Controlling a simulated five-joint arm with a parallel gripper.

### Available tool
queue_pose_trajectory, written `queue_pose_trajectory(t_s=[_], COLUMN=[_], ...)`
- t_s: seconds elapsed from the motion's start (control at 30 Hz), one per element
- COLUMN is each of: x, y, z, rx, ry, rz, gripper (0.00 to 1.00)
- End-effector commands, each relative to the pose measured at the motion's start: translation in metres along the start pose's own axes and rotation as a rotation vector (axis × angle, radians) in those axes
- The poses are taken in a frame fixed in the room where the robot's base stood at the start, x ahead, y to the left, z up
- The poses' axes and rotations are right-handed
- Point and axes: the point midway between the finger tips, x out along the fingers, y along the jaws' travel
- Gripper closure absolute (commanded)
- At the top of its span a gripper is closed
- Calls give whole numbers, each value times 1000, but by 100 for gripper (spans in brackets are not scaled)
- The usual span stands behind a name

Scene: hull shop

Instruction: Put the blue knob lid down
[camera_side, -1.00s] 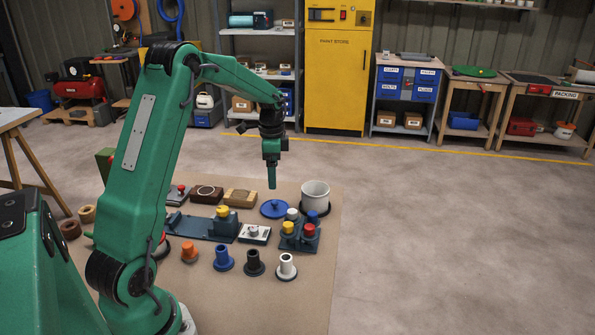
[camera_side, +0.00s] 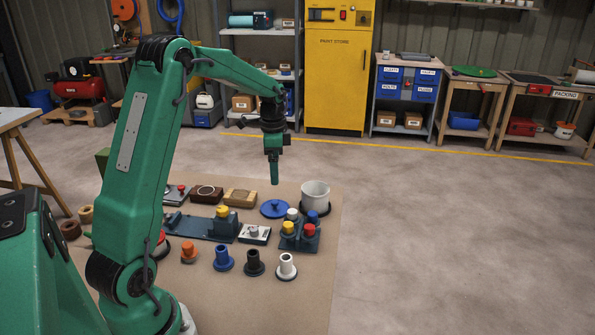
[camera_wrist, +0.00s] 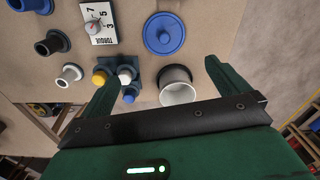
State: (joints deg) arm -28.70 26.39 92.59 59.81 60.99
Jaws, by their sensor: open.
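The blue knob lid (camera_side: 274,209) lies flat on the mat, left of the white pot. In the wrist view it shows as a round blue disc with a knob (camera_wrist: 164,34), beyond the fingertips. My gripper (camera_side: 274,183) points down in the air above the lid in the side view. In the wrist view its two fingers (camera_wrist: 160,77) are spread wide, with nothing held between them. The white pot (camera_side: 315,194) stands open on a dark base, and in the wrist view it (camera_wrist: 177,88) sits between the fingers' lines, below them.
A dark block with coloured pegs (camera_side: 300,240) stands in front of the lid. A dial box (camera_side: 254,234) and a blue-grey plate (camera_side: 190,226) lie to its left. Several flanged pegs (camera_side: 254,263) stand nearer the front. The floor right of the mat is clear.

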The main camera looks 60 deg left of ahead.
Motion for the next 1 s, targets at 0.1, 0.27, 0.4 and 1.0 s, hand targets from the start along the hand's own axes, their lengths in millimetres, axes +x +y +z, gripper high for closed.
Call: queue_pose_trajectory(t_s=[0.1,0.27,0.4,1.0], x=[-19,-48,-71,-124], y=[18,51,83,220], z=[-6,-14,-17,5], rx=[-26,-80,-135,-364], ry=[16,47,82,274], rz=[-24,-62,-92,-159], gripper=[0,0,0,0])
